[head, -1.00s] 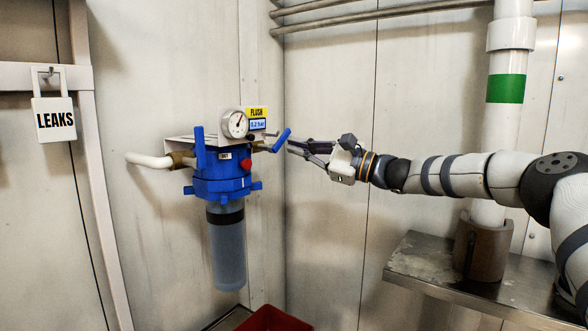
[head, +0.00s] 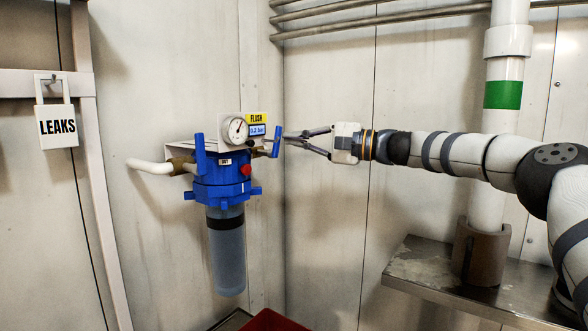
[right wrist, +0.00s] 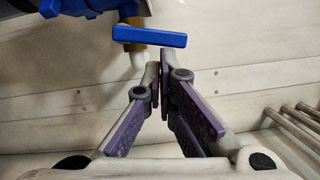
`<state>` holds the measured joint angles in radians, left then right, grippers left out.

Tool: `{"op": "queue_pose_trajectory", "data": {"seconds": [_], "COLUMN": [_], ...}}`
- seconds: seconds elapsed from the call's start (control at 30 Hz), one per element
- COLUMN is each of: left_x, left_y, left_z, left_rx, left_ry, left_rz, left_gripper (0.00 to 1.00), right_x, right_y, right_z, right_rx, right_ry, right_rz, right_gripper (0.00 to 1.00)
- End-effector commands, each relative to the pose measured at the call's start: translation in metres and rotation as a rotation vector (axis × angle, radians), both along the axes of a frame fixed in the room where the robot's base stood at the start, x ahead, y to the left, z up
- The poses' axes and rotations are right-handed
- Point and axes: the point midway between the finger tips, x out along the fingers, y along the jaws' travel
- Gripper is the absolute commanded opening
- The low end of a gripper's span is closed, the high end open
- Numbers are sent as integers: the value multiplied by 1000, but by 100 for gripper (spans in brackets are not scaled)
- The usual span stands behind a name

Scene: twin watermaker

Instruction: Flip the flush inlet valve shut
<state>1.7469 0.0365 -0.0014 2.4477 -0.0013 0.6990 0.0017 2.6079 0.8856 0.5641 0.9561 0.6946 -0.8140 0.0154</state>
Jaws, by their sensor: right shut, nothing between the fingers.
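A blue filter housing (head: 222,188) with a clear bowl hangs on the wall. It carries two blue lever handles. The left lever (head: 199,153) stands upright above the white pipe side. The right lever (head: 277,142) stands nearly upright beside the gauge. It crosses the right wrist view as a blue bar (right wrist: 150,37) on a brass fitting. No readable tag marks either lever as the inlet. My right gripper (head: 288,138) is shut and empty, its tips just right of the right lever. In the wrist view the tips (right wrist: 159,66) lie close to the bar; contact cannot be told. My left gripper is out of view.
A round gauge (head: 236,129) and a yellow FLUSH label (head: 257,118) sit above the housing. A red bin (head: 270,321) stands below. A metal bench (head: 432,275) and white pipe (head: 505,70) are at right.

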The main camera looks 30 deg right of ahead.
Motion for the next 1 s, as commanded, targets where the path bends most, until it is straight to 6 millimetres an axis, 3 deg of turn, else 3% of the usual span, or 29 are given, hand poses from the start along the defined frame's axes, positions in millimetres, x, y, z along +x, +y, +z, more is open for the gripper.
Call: {"op": "queue_pose_trajectory", "data": {"seconds": [0.43,1.0], "left_x": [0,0], "left_y": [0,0], "left_z": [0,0], "left_rx": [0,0], "left_ry": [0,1], "left_rz": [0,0], "left_gripper": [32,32], "right_x": [-55,-59], "right_y": [-41,-44], "right_z": [-1,-2], "right_rx": [2,0], "right_ry": [-4,-1], "right_rz": [-2,-1], "right_gripper": [0,0]}}
